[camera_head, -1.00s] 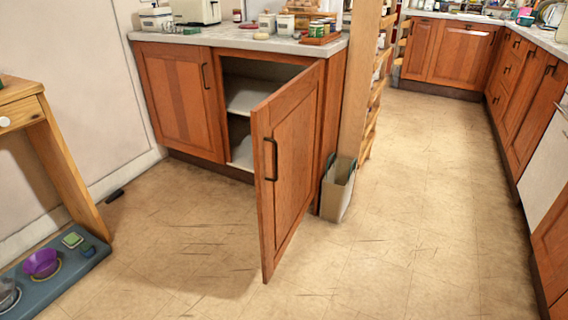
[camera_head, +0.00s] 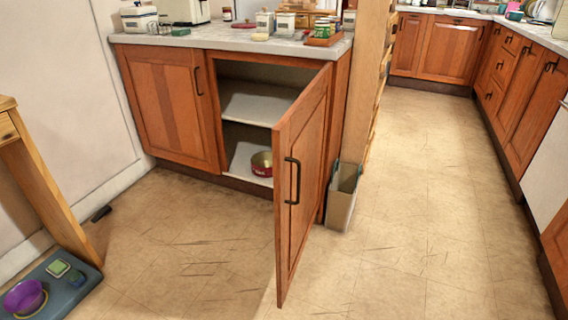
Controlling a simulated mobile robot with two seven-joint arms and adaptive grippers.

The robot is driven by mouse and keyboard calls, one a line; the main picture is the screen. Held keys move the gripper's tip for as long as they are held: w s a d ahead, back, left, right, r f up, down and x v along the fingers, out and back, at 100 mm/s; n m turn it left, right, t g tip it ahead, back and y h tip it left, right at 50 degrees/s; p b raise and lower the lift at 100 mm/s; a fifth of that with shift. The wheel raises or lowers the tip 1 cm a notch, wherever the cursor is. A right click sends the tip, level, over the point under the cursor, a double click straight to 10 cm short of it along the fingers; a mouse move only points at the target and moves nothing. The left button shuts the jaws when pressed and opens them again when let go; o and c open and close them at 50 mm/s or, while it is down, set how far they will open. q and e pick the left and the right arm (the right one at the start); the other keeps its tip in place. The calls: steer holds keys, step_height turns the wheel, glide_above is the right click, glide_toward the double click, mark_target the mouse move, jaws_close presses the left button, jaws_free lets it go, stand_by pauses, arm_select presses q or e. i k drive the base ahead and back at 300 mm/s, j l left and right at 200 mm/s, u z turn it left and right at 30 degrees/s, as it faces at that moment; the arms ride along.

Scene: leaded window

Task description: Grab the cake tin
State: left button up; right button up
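A round red tin (camera_head: 262,164), possibly the cake tin, sits on the lower shelf inside the open wooden cabinet, near the shelf's front. Its right edge is close to the open door (camera_head: 302,185) in the picture. The cabinet's upper shelf (camera_head: 258,102) looks bare where it shows. The door stands swung out toward me and hides the right part of the inside. Neither of my grippers is in view.
A tan bin (camera_head: 342,197) stands right of the door. A blue mat (camera_head: 68,292) with a purple bowl (camera_head: 24,297) lies at lower left, by a wooden table (camera_head: 45,185). The counter (camera_head: 215,36) is crowded. Floor ahead and right is clear.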

mark_target(262, 162)
steer(key=i+j, duration=0.15)
steer(key=j, duration=0.2)
steer(key=i+j+z, duration=0.15)
steer(key=j, duration=0.2)
steer(key=i+j, duration=0.1)
steer(key=j, duration=0.25)
steer(key=i+j, duration=0.1)
steer(key=j, duration=0.2)
steer(key=i+j, duration=0.15)
steer(key=j, duration=0.2)
steer(key=i+j, duration=0.1)
steer(key=j, duration=0.2)
steer(key=i+j, duration=0.15)
steer(key=j, duration=0.2)
steer(key=i+j+z, duration=0.25)
steer(key=j, duration=0.2)
steer(key=j+z, duration=0.25)
steer(key=j, duration=0.2)
